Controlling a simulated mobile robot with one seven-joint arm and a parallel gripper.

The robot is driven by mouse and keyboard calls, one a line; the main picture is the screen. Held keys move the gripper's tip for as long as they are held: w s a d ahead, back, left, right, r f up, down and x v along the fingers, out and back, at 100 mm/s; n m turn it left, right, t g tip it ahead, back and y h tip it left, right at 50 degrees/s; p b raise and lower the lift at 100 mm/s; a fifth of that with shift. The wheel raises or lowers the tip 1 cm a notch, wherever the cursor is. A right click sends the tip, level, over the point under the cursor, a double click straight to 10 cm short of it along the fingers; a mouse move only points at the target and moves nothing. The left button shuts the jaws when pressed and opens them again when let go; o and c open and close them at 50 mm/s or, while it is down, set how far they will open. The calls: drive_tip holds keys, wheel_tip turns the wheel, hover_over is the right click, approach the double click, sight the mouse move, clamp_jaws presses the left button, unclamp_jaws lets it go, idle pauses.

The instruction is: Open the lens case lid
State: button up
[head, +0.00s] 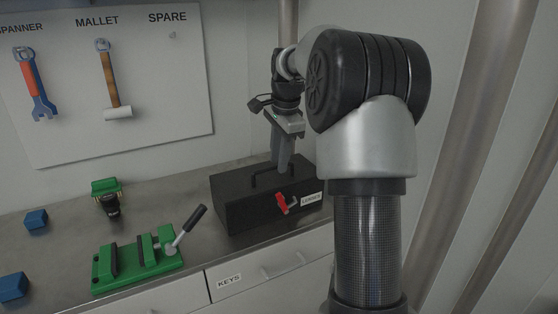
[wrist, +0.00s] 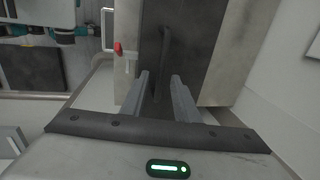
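The lens case (head: 245,212) is a black box on the right part of the bench, with a label that seems to read LENSES (head: 311,198). Its lid is shut. A dark bar handle (head: 262,180) stands on the lid, and a red latch (head: 282,204) is on the front. My gripper (head: 281,168) points down at the lid by the handle. In the wrist view the fingers (wrist: 160,92) are apart, with the handle (wrist: 166,48) running ahead between their lines. The red latch (wrist: 118,48) is left of them. Whether the fingers touch the handle is unclear.
A green vise (head: 138,258) with a lever stands left of the case. A green-and-black item (head: 107,194) and blue blocks (head: 36,221) lie further left. A tool board (head: 150,90) hangs behind. A drawer labelled KEYS (head: 265,277) is below the bench edge.

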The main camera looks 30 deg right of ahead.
drive_tip(key=shift+f, duration=0.15)
clamp_jaws()
